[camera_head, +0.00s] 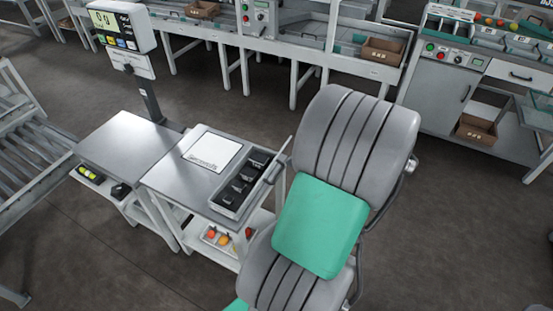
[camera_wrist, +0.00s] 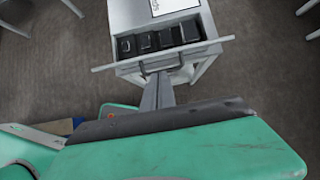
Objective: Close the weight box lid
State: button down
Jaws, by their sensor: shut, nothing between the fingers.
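The weight box (camera_head: 228,207) sits on the right part of the bench top, with several dark weights in its compartments. Its lid (camera_head: 279,160) is open and stands up along the box's right side, with a handle on its outer face. In the wrist view the lid (camera_wrist: 112,65) shows nearly edge-on as a pale strip, with the dark weights beyond it. My gripper (camera_wrist: 160,83) is shut and empty, on the lid's outer side close to the handle. Whether it touches the lid I cannot tell. In the head view my arm hides the gripper.
A white plate (camera_head: 212,151) lies left of the box on the bench (camera_head: 175,180). A scale display (camera_head: 121,27) stands on a post behind. A lower shelf holds small orange and red items (camera_head: 223,238). Conveyor benches line the back. Open floor lies to the right.

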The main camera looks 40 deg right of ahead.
aim_at(278, 175)
jog(key=x, duration=0.9)
jog(key=shift+f+b, duration=0.15)
jog(key=shift+b, duration=0.2)
